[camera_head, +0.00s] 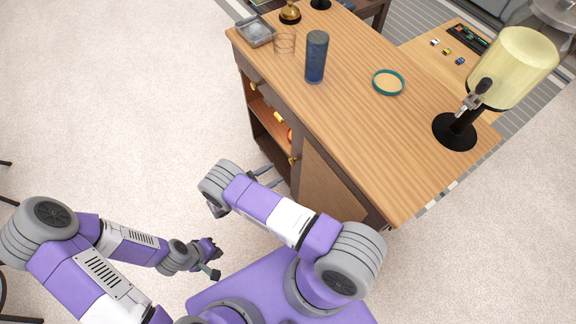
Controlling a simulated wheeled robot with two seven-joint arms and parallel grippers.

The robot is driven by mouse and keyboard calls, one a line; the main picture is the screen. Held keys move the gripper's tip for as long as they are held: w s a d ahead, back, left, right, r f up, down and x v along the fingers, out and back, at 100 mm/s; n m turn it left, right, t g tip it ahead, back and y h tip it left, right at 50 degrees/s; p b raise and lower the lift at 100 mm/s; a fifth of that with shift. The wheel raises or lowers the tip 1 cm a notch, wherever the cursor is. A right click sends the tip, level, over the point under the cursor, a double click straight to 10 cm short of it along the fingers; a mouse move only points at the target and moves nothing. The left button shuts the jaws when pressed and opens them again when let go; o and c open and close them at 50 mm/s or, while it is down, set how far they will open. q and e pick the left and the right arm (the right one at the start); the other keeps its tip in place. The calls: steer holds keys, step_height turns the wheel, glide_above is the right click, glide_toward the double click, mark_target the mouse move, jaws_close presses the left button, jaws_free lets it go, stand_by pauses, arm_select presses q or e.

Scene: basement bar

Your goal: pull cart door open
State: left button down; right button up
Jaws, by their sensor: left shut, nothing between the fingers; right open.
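The wooden cart (350,55) stands at the upper right, with its front side facing my arms. The cart door (325,183) is the tan panel under the right part of the top, and it looks closed. A small brass knob (293,160) shows near its left edge. My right gripper (268,177) is open, low in front of the cart front, just left of and below the knob; its fingers are partly hidden by my own arm. I cannot tell whether they touch the cart. My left gripper (214,268) is shut and empty, over the floor.
The cart top holds a blue cylinder (316,57), a glass (285,43), a grey tray (256,32), a teal-rimmed coaster (388,82) and a yellow dispenser (510,68). An open shelf (268,122) lies left of the door.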

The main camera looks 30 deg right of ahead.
steer(key=d, duration=0.7)
steer(key=shift+w+d+b, duration=0.15)
steer(key=shift+w+b, duration=0.2)
steer(key=shift+w, duration=0.1)
steer(key=shift+r, duration=0.1)
steer(key=shift+c, duration=0.3)
jaws_close()
